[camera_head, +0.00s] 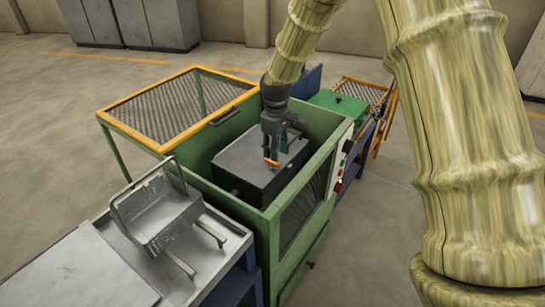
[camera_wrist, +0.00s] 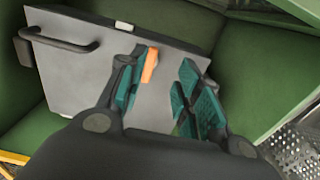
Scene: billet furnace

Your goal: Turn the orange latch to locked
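The orange latch (camera_wrist: 150,65) is a short bar on the grey face of the dark furnace box (camera_wrist: 75,75). In the wrist view it lies between my fingertips, close beside the left finger and apart from the right one; whether it touches the left finger I cannot tell. My gripper (camera_wrist: 162,82) is open, with teal pads on its fingers. In the head view the latch (camera_head: 271,162) shows just below my gripper (camera_head: 275,148), which points down over the box (camera_head: 240,165). My fingers partly hide the box face there.
A green cabinet (camera_head: 305,205) surrounds the box, its walls close to my gripper. A mesh lid with orange frame (camera_head: 180,108) stands open at left. A metal basket (camera_head: 160,215) sits on a tray at front left. A black handle (camera_wrist: 58,42) is on the box.

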